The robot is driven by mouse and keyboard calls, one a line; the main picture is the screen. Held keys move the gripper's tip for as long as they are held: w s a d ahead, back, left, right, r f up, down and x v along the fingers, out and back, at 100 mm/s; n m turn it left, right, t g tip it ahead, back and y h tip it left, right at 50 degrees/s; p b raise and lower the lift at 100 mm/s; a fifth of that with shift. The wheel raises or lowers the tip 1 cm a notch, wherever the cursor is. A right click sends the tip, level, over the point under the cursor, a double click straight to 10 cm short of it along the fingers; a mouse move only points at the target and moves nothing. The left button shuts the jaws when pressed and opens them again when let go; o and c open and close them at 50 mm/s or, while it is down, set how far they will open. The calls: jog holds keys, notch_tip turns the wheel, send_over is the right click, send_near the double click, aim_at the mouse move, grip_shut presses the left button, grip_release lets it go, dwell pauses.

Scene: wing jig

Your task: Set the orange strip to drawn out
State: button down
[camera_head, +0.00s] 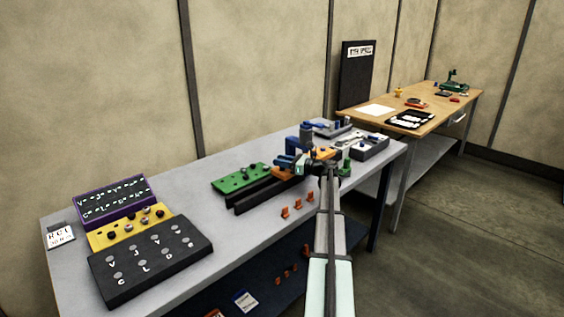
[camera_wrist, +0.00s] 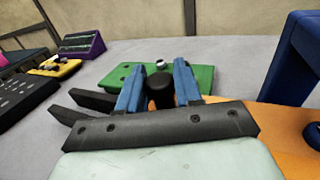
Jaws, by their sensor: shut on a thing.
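In the wrist view an orange surface (camera_wrist: 287,122) shows at the right, partly behind my gripper's dark mount. My gripper (camera_wrist: 159,74) has two blue fingers, one on each side of a black round knob (camera_wrist: 160,92), and is shut on it. In the head view my gripper (camera_head: 288,163) is over the orange strip and hides part of it. Where the knob joins the strip is hidden.
A green plate (camera_head: 243,178) lies left of the rails. A blue arch (camera_head: 298,140) stands behind my gripper. Small orange clips (camera_head: 297,204) sit along the front edge. Black, yellow and purple panels (camera_head: 150,260) fill the bench's left end. The bench between them and the rails is clear.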

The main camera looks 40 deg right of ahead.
jog(key=shift+a+r, duration=0.1)
jog(key=shift+r, duration=0.05)
jog(key=a, duration=2.3)
jog(key=shift+a, duration=0.15)
jog(key=shift+r, duration=0.1)
jog(key=c, duration=1.1)
grip_release()
jog(key=shift+a, duration=0.15)
jog(key=shift+o, duration=1.2)
jog(key=v, duration=1.4)
